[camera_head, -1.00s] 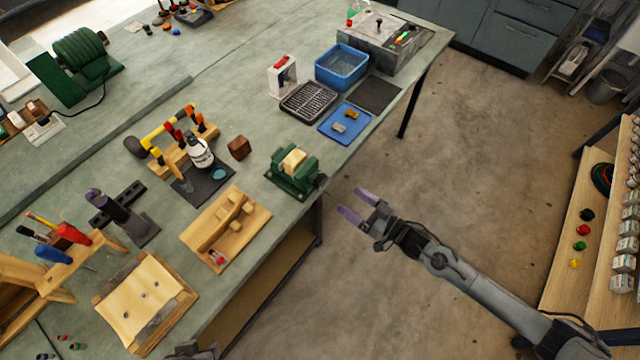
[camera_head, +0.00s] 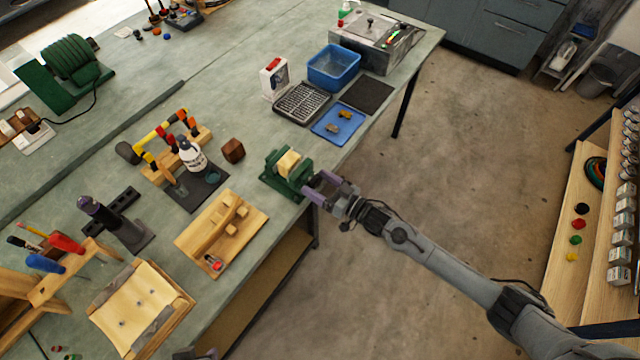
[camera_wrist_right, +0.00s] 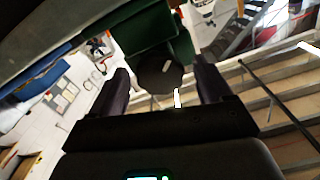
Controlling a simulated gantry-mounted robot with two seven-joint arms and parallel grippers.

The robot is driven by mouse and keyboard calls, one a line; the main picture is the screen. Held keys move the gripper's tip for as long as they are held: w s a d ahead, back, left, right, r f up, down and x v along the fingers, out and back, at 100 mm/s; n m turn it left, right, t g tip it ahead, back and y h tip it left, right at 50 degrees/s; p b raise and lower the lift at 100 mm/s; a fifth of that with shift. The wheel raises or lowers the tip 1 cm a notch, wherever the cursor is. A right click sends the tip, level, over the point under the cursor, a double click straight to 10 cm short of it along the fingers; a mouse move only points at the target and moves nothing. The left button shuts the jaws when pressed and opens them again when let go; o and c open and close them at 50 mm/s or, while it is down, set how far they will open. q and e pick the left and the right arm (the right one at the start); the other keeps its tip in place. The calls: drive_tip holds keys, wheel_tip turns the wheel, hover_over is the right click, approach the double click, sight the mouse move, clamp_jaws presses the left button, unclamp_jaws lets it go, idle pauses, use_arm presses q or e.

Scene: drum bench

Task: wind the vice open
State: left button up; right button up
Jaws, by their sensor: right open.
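The green vice (camera_head: 272,182) stands at the bench's front edge, with a pale wooden block (camera_head: 289,162) between its jaws. My right gripper (camera_head: 317,184) is open at the vice's front end, its purple fingers pointing at it. In the right wrist view, the vice's green body (camera_wrist_right: 155,38) and its dark round front end (camera_wrist_right: 160,73) show between my two dark fingers (camera_wrist_right: 162,86). The fingers appear to lie either side of that end, apart from it. The handle is hard to make out. A dark piece at the bottom edge may be my left gripper (camera_head: 198,354); its jaws are unreadable.
A wooden board with blocks (camera_head: 192,243) lies left of the vice, and a brown block (camera_head: 233,150) sits behind it. A blue tray (camera_head: 322,132) and black grate (camera_head: 301,103) lie beyond. Open floor (camera_head: 450,180) is right of the bench.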

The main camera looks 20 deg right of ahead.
drive_tip(key=shift+c, duration=0.4)
drive_tip(key=c, duration=1)
drive_tip(key=shift+o, duration=0.2)
drive_tip(key=shift+n, duration=0.3)
